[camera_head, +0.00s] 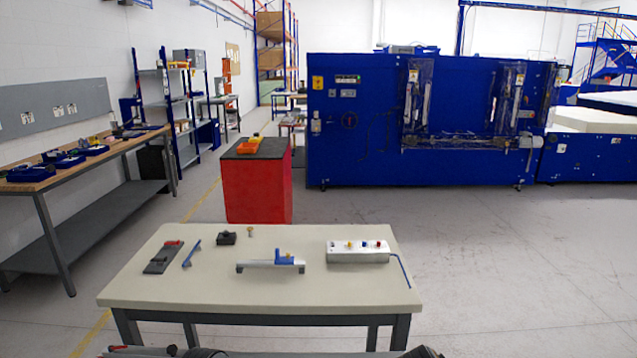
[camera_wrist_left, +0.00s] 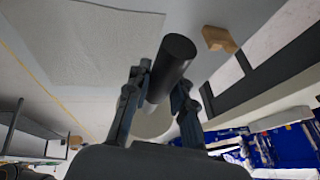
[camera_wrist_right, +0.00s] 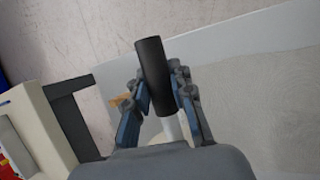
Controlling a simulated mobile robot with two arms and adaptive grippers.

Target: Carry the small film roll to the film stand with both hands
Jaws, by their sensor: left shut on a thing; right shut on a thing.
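The small film roll shows only in part. In the left wrist view its black cylindrical end (camera_wrist_left: 172,62) sits between the fingers of my left gripper (camera_wrist_left: 160,88), with a white part (camera_wrist_left: 152,122) below it. In the right wrist view a similar black end (camera_wrist_right: 152,70) sits between the fingers of my right gripper (camera_wrist_right: 162,88), with a white part (camera_wrist_right: 172,128) beneath. Both grippers are shut on the roll. Its middle is hidden, and neither gripper is clearly visible in the head view. I cannot pick out the film stand with certainty.
A pale table (camera_head: 180,285) with several small tools and a white control box (camera_head: 358,256) stands ahead. Behind it are a red cabinet (camera_head: 256,192) and a large blue machine (camera_head: 365,150). A workbench (camera_head: 140,140) lines the left wall. Floor at right is clear.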

